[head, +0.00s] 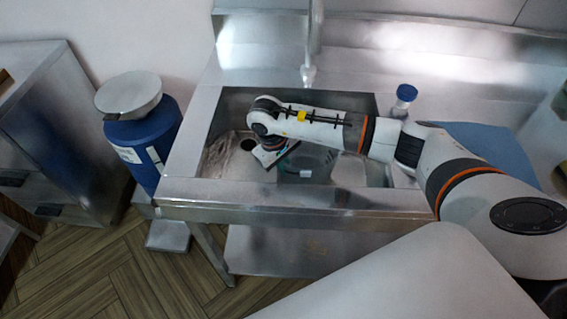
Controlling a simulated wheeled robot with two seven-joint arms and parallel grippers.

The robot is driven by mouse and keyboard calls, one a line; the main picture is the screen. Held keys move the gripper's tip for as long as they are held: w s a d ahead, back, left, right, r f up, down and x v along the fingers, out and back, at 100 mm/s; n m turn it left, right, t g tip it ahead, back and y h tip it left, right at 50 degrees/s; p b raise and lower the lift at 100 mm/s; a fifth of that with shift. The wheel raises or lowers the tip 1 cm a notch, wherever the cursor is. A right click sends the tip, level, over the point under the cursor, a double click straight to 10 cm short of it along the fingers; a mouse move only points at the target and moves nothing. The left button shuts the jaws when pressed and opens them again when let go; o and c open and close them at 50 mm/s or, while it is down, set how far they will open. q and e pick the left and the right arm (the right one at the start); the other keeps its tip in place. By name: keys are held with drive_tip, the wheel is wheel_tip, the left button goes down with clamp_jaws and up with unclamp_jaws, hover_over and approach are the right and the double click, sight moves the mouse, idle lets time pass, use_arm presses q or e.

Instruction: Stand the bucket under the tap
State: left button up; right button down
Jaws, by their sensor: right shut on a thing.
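A translucent grey-green bucket (306,172) with a small white label is inside the steel sink basin (215,125). My right arm passes over the basin and hides the bucket's upper right part. My right gripper (277,158) points down at the bucket's left side and is shut on it; the fingertips are hard to make out. The tap (309,68) comes down at the back of the sink, behind my right forearm and above the basin. I cannot tell if the bucket's base touches the basin floor. My left gripper is out of view.
A blue-capped bottle (404,100) and a blue sheet (485,148) are on the right worktop. A steel cabinet (65,135) is at far left.

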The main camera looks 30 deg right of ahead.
drive_tip(key=shift+f, duration=0.15)
drive_tip(key=c, duration=1.7)
unclamp_jaws()
drive_tip(key=shift+c, duration=0.2)
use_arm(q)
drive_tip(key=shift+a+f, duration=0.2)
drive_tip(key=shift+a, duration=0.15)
use_arm(e)
drive_tip(key=shift+o, duration=0.9)
